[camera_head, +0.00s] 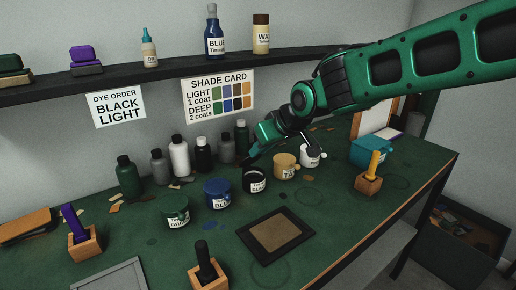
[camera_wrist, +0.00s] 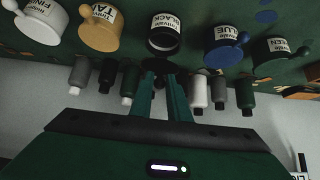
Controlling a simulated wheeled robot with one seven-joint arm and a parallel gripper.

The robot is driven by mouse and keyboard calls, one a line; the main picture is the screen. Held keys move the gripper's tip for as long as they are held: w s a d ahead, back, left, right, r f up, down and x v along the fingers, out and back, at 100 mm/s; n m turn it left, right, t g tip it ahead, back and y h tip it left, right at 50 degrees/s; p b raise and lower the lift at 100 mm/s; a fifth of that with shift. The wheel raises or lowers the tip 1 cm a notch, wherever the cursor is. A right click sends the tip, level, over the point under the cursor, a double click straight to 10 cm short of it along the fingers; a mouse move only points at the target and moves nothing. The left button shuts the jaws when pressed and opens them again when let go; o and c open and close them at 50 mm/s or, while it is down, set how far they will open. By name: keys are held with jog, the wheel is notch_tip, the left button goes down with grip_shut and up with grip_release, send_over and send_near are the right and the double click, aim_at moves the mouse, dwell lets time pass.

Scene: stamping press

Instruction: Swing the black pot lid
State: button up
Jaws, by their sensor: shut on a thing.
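The black pot (camera_head: 254,184) stands on the green bench between the blue pot and the tan pot. In the wrist view the black pot (camera_wrist: 164,24) shows with its label upside down. Its top looks dark inside a pale rim; whether this is an opening or the lid's face is hard to tell. A dark piece, apparently the black lid (camera_wrist: 154,66), lies at the fingertips beside that rim. My gripper (camera_head: 248,162) reaches down just behind the pot. In the wrist view my gripper (camera_wrist: 163,72) has its green fingers close together, shut on the lid's dark edge or knob.
The blue pot (camera_head: 217,195), green pot (camera_head: 177,214), tan pot (camera_head: 285,168) and white pot (camera_head: 309,158) stand alongside. Several bottles (camera_head: 179,158) stand behind. A dark framed pad (camera_head: 275,236) lies in front. Brush blocks (camera_head: 368,186) and a teal container (camera_head: 372,152) stand nearby.

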jog(key=shift+s+d+f, duration=0.55)
jog(key=shift+s+f, duration=0.2)
jog(key=shift+f, duration=0.05)
jog(key=shift+s+d+f, duration=0.25)
jog(key=shift+s+f, duration=0.15)
jog(key=shift+f, duration=0.25)
jog(key=shift+s+d+f, duration=0.25)
jog(key=shift+s+f, duration=0.15)
jog(key=shift+f, duration=0.2)
jog(key=shift+s+d+f, duration=0.15)
jog(key=shift+s+f, duration=0.1)
jog(key=shift+f, duration=0.45)
jog(key=shift+s+d+f, duration=0.15)
jog(key=shift+s+f, duration=0.05)
jog(key=shift+f, duration=0.5)
